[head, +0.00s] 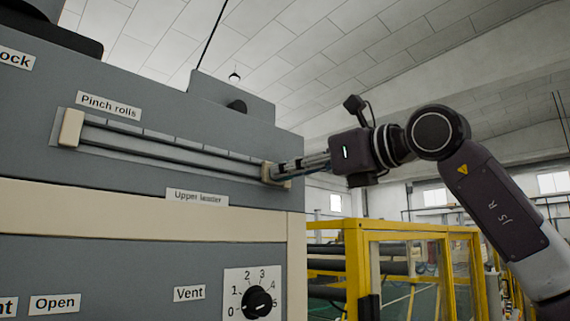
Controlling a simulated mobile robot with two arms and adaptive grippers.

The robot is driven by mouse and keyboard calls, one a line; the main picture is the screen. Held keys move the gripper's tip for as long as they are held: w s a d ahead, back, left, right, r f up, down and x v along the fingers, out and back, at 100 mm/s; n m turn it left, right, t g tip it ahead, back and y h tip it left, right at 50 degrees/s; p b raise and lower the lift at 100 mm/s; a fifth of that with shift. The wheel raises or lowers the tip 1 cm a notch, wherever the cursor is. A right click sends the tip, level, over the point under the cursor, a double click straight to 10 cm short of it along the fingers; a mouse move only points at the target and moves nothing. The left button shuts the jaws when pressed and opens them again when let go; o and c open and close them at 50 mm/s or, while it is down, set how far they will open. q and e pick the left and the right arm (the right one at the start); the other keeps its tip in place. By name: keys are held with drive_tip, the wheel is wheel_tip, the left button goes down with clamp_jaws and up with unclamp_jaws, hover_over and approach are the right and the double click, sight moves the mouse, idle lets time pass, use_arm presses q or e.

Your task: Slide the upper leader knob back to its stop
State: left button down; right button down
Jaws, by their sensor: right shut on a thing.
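The upper leader slide runs along the grey machine front as two dark rails (170,152), above the label "Upper leader" (197,197). A cream end block (71,128) closes its left end, and another cream block (267,172) shows at its right end. My right gripper (284,170) comes in from the right and is shut on the upper leader knob at the right end of the slide. The fingers mostly hide the knob, so its exact shape cannot be told. The rails between the knob and the left block are bare. My left gripper is not in view.
A "Pinch rolls" label (108,106) sits above the slide. Below are a numbered dial (257,302) and a "Vent" label (189,293). A yellow guard frame (400,230) stands right of the machine, below my right arm.

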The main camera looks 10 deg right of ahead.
drive_tip(key=shift+d+r, duration=0.15)
drive_tip(key=c, duration=1.8)
unclamp_jaws()
drive_tip(key=shift+o, duration=1.3)
drive_tip(key=shift+w+d, duration=0.15)
drive_tip(key=v, duration=1.2)
